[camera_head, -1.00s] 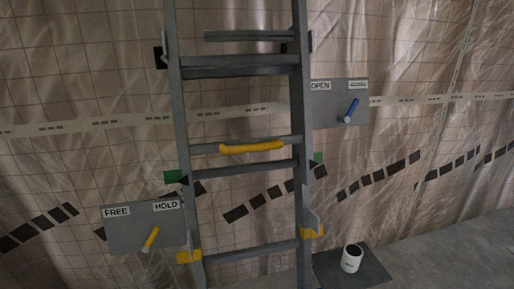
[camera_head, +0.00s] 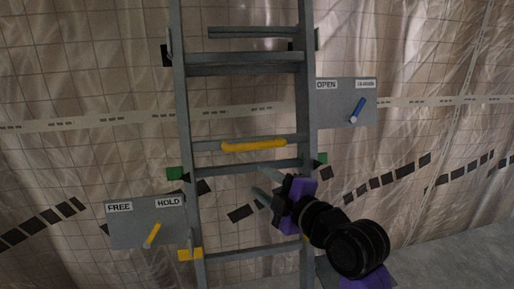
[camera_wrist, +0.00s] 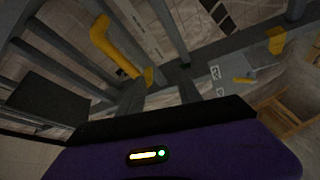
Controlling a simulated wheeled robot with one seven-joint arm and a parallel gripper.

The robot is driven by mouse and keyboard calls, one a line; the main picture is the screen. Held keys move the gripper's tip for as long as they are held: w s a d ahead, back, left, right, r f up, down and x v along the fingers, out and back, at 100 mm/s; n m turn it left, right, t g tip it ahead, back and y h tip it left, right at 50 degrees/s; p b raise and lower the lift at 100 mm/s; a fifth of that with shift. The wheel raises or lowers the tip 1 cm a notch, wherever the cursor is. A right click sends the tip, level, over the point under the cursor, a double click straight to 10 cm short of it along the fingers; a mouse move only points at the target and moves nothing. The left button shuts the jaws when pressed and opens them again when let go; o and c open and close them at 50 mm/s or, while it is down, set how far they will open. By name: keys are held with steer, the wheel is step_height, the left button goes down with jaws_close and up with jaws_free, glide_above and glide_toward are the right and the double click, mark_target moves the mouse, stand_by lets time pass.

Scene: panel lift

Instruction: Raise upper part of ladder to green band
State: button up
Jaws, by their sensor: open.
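The grey ladder (camera_head: 187,120) stands upright against the plastic-covered wall. A yellow grip (camera_head: 253,145) sits on one rung of its upper part; it also shows in the wrist view (camera_wrist: 112,45). Green bands (camera_head: 175,173) show beside both rails, a little below the yellow grip. Yellow pieces (camera_head: 190,254) sit low on the rails; the right one is mostly hidden by my arm. My gripper (camera_head: 265,186) is open and empty, in front of the ladder, below and slightly right of the yellow grip. Its fingers point up and left, apart from the grip.
A grey panel marked FREE and HOLD (camera_head: 146,222) with a yellow lever (camera_head: 152,235) is at lower left. A wooden item (camera_wrist: 285,115) shows in the wrist view.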

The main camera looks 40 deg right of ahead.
mark_target(260, 146)
steer(key=d+r+n, duration=0.4)
steer(key=r, duration=0.1)
steer(key=x, duration=0.2)
steer(key=p+x, duration=0.1)
steer(key=x, duration=0.1)
steer(key=p+x, duration=0.1)
steer(key=x, duration=0.1)
steer(key=shift+w+d+r, duration=0.2)
steer(key=shift+w+r, duration=0.05)
steer(key=shift+w, duration=0.1)
steer(key=shift+w+d+f, duration=0.1)
steer(key=shift+w+f, duration=0.1)
steer(key=shift+w, duration=0.45)
jaws_close()
stand_by(0.5)
